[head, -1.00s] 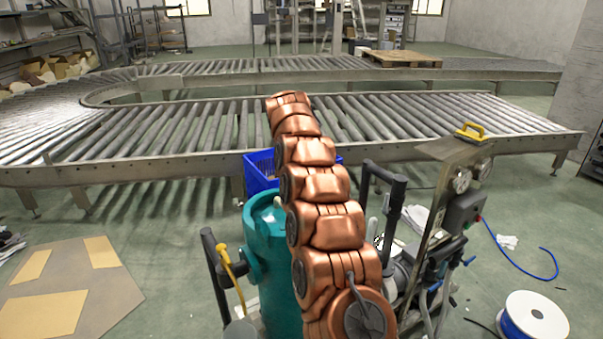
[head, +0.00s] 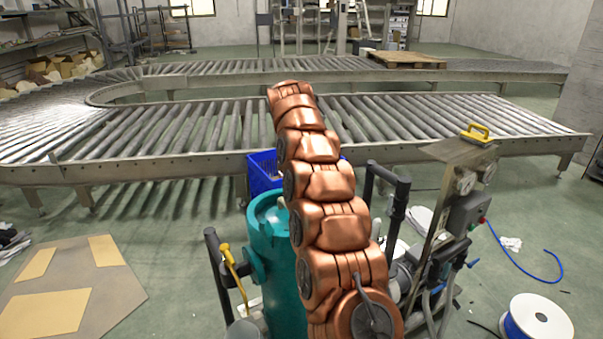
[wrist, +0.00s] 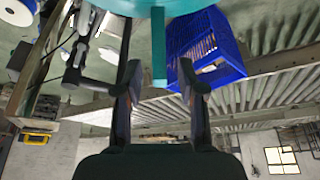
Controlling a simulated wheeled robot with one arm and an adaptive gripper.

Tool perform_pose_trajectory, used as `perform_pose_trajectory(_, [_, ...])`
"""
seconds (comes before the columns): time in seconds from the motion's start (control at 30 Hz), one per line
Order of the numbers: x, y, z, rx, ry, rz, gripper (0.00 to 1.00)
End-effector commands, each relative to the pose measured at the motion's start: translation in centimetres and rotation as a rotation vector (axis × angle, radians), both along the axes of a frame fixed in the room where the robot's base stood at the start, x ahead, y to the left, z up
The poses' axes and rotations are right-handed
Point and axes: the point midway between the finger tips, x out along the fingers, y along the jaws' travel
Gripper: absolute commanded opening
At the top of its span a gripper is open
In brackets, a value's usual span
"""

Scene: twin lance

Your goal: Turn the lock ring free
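The teal canister (head: 268,250) stands on the floor left of my copper arm in the head view, which partly hides it. In the wrist view its body (wrist: 140,6) fills the top edge, and a narrow teal bar (wrist: 158,45) sticks out from it. My gripper (wrist: 160,80) is open in the wrist view, one finger on each side of this bar's end in the picture. Gaps show on both sides, and nothing is clamped. I cannot tell whether the bar lies at fingertip depth. No part is clearly recognisable as the lock ring. In the head view my gripper is hidden behind the arm.
A blue crate (wrist: 207,45) lies beyond the right finger. A black-handled post (head: 400,200) and a metal panel (head: 440,220) stand right of the arm. A yellow lever (head: 230,262) is left of the canister. A roller conveyor (head: 180,130) crosses behind. A spool (head: 537,318) sits front right.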

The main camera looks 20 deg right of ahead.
Motion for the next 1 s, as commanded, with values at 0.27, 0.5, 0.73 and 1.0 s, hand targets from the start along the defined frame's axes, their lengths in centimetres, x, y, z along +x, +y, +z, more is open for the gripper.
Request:
perform_pose_trajectory(0.27, [-1.7,1.2,5.1,-0.001,-0.001,0.0,0.4])
perform_pose_trajectory(0.5, [-2.5,1.7,7.3,0.0,0.0,-0.001,0.4])
perform_pose_trajectory(0.73, [-2.8,1.9,8.2,0.0,0.001,-0.001,0.4])
perform_pose_trajectory(1.0, [-2.9,1.9,8.2,0.0,0.002,0.0,0.4])
